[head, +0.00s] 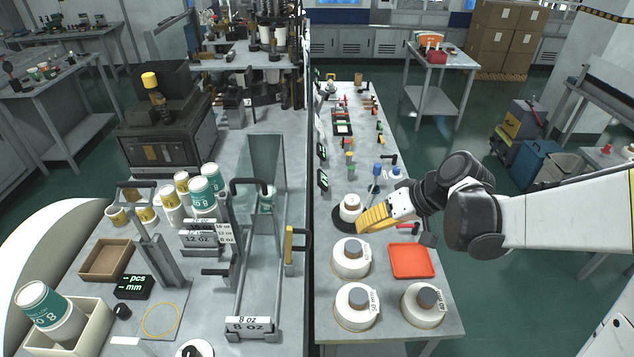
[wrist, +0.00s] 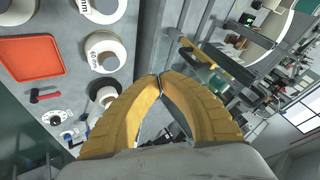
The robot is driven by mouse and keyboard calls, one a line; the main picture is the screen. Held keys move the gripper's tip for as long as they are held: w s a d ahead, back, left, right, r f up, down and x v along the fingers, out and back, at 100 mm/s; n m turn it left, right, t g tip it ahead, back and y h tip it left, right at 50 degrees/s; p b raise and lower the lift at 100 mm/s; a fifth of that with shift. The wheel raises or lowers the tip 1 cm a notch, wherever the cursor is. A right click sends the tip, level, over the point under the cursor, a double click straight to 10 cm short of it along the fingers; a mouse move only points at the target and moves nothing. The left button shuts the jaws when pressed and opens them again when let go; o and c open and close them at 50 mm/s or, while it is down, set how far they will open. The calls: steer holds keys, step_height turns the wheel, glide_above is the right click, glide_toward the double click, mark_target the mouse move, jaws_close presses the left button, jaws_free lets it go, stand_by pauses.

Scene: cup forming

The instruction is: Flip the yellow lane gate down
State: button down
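The yellow lane gate (head: 289,246) stands upright at the right side of the metal lane marked 8 oz (head: 248,323), with a black handle beside it. In the wrist view the gate is a long yellow bar (wrist: 218,62) to the upper right of the fingertips. My gripper (head: 362,221) has yellow ribbed fingers and is to the right of the gate, apart from it, above the right-hand bench. In the wrist view its fingertips (wrist: 160,77) meet with nothing visible between them.
A narrow dark gap divides the two benches. Stacked cups (head: 202,194) and a second black handle (head: 250,186) stand around the lane.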

steer(key=w+a+f+b, duration=0.2)
steer(key=a+f, duration=0.5)
steer(key=a, duration=0.2)
steer(key=shift+w+a+f, duration=0.15)
steer(key=shift+w+a, duration=0.05)
stand_by(0.3)
steer(key=shift+a+r+p, duration=0.3)
